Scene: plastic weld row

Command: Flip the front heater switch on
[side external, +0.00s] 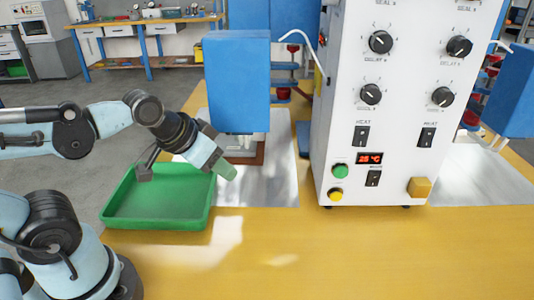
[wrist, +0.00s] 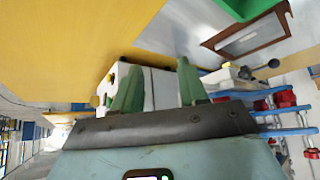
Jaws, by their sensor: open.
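The white control box (side external: 335,120) stands on the yellow table at the right of the side view. Its front has two black rocker switches under small labels, a left one (side external: 361,136) and a right one (side external: 427,137). A third black rocker (side external: 373,178) sits below, by a red display (side external: 369,158) that seems to read 25 °C. I cannot read which is the front heater switch, or their positions. My gripper (side external: 226,170) is left of the box, apart from it, above the table. In the wrist view, its two green fingers (wrist: 158,82) are spread and empty, the box (wrist: 162,92) beyond.
A green tray (side external: 155,222) lies below and left of my gripper. A blue press unit (side external: 237,80) stands behind it over a metal sheet (side external: 270,180). Green, yellow and orange buttons and several knobs share the box front. The table's front is clear.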

